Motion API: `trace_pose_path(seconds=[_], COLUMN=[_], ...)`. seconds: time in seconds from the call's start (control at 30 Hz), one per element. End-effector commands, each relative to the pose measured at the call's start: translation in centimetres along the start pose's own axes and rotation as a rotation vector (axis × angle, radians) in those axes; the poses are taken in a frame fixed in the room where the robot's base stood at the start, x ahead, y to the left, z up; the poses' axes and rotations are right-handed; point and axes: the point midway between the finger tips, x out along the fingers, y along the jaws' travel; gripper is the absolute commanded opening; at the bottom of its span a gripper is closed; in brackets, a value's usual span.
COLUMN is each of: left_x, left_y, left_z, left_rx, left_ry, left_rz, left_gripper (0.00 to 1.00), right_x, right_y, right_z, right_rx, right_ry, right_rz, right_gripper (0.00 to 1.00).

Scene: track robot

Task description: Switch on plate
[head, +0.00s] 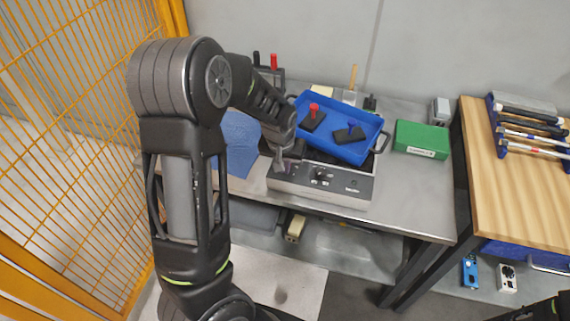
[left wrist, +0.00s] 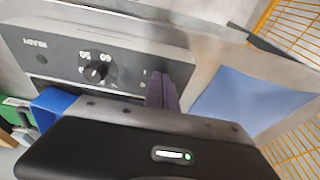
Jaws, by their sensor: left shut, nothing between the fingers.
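The plate is a grey box-shaped unit (head: 345,189) on the steel bench, with a dark front panel and a black round knob (head: 321,175). In the left wrist view the panel (left wrist: 55,58) appears upside down, with the knob (left wrist: 95,71) and number marks beside it. My left gripper (head: 280,167) is at the left end of the panel, fingers pointing down. It is shut and empty. In the left wrist view its fingers (left wrist: 162,92) overlap the panel end beside a small mark. Any switch there is hidden, and I cannot tell whether the fingers touch the panel. My right gripper is out of view.
A blue tray (head: 375,122) holding dark parts with red and blue handles sits on the plate's top. A green box (head: 421,139) stands to its right, and a blue cloth (head: 238,140) lies to its left. A yellow mesh fence (head: 75,110) bounds the left side.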

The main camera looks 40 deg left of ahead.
Motion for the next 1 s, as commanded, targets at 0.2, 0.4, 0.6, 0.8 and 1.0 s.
trace_pose_path(seconds=[0.2,0.4,0.6,0.8,1.0], left_x=[-0.1,-0.3,-0.3,-0.3,-0.8], left_y=[0.0,0.0,0.0,0.0,0.0], left_z=[-0.3,-1.1,-1.6,-1.6,-1.8], left_rx=[-0.001,-0.001,0.000,0.000,0.000], left_ry=[0.001,0.002,0.000,0.000,0.001], left_rz=[-0.001,0.000,0.000,0.000,0.000], left_gripper=[0.00,0.00,0.00,0.00,0.00], right_x=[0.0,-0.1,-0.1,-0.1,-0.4], right_y=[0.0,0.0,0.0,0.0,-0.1], right_z=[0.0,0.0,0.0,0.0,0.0], right_rx=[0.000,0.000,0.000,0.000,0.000], right_ry=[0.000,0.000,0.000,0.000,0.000], right_rz=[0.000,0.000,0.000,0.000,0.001], right_gripper=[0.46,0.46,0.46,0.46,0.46])
